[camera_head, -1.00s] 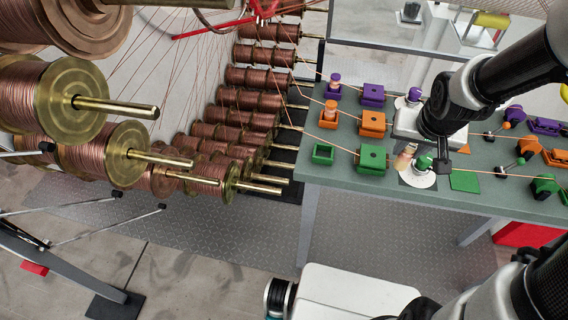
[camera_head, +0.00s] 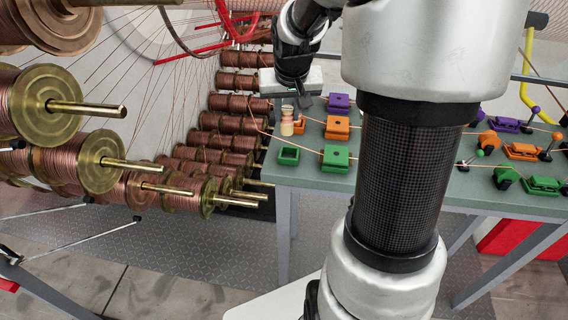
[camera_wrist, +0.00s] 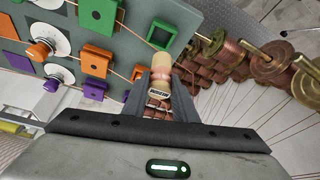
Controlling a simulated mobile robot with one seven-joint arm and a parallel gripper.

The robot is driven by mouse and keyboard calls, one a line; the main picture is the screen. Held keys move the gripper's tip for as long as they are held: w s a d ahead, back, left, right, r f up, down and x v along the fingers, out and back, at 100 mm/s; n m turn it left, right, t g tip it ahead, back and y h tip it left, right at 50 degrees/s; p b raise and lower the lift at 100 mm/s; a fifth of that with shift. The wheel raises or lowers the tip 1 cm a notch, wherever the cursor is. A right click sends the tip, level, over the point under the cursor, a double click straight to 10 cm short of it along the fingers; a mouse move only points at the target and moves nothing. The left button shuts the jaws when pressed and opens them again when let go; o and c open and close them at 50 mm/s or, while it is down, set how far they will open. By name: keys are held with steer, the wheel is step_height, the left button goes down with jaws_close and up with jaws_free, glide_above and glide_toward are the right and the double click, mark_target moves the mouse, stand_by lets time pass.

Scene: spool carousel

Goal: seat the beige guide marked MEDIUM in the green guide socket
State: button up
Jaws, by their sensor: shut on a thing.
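My gripper (camera_head: 287,110) is shut on the beige guide (camera_head: 287,128) and holds it upright above the left end of the table. In the wrist view the guide (camera_wrist: 160,66) sits between my fingers (camera_wrist: 160,84); a small label shows on it, too small to read surely. The green guide socket (camera_head: 288,163) is an open, empty square frame at the table's left front corner. In the head view the guide appears above the socket, apart from it. In the wrist view the socket (camera_wrist: 152,33) lies just beyond the guide's end.
A green block (camera_head: 336,158), an orange block (camera_head: 337,128) and a purple block (camera_head: 338,104) stand right of the sockets, with copper wires running to them. An orange socket (camera_head: 299,127) is close behind the guide. Copper spools (camera_head: 228,140) crowd the left.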

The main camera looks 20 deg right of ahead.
mark_target(290, 134)
steer(key=f, duration=0.3)
steer(key=d+f, duration=0.1)
steer(key=f, duration=0.1)
steer(key=shift+w+f, duration=0.1)
steer(key=shift+a+f+b, duration=0.1)
steer(key=shift+f+b, duration=0.3)
steer(key=shift+f, duration=1.75)
steer(key=shift+f, duration=0.2)
steer(key=o, duration=1.1)
steer(key=shift+r, duration=0.1)
steer(key=shift+r, duration=0.55)
steer(key=p+v, duration=0.1)
steer(key=v, duration=1)
steer(key=shift+s, duration=0.2)
